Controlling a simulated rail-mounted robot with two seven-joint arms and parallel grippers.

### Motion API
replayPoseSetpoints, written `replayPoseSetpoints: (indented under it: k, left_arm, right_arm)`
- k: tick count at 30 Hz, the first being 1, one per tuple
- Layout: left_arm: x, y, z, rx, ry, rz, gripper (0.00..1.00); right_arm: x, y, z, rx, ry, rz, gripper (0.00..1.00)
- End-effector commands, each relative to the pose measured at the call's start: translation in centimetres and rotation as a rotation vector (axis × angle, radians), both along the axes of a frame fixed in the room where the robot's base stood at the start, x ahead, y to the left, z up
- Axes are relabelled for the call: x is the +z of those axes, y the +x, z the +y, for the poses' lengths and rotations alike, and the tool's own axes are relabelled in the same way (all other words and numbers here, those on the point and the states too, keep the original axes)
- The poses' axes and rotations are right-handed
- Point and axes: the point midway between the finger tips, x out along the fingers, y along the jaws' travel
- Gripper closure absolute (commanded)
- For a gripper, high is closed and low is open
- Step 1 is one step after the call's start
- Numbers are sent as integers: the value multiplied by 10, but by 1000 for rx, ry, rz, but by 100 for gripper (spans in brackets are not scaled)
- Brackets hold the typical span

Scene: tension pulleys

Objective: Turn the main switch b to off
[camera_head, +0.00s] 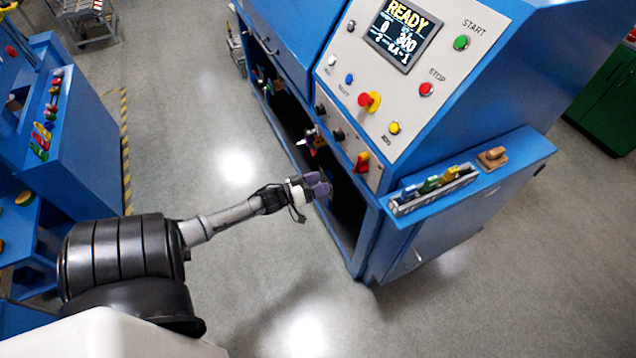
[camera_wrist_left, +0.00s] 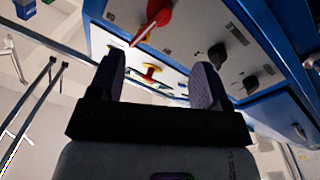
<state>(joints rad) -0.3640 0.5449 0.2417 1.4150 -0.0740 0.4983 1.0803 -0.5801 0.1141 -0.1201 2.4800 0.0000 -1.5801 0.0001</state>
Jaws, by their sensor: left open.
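A red rotary switch (camera_head: 361,162) sits on the lower front panel of the blue machine, right of two black knobs. Its label is too small to read, so I cannot tell if it is main switch b. In the left wrist view a red switch handle (camera_wrist_left: 156,14) shows at the top, slanted, on a grey panel beside black knobs. My left gripper (camera_head: 316,184) is open and empty, to the left of and below the red switch in the head view. Its two purple fingers (camera_wrist_left: 158,80) stand apart below the switch in the wrist view, not touching it. My right gripper is not in view.
Above are a READY screen (camera_head: 406,30), a green start button (camera_head: 461,42), a red stop button (camera_head: 426,89) and a red-yellow mushroom button (camera_head: 369,101). A side ledge (camera_head: 520,150) holds coloured items. Open floor lies left of the machine.

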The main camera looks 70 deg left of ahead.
Motion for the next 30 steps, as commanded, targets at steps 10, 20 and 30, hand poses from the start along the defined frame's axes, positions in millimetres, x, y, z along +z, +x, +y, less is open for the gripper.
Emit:
replayPoseSetpoints:
  k: [10,20,30]
  left_arm:
    - [-15,7,-16,1,105,58,49]
    - [-64,48,-99,90,1057,399,80]
    - [1,56,-141,457,1847,672,100]
  right_arm:
    - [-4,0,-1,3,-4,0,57]
    - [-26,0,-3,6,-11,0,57]
    - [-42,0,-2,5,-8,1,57]
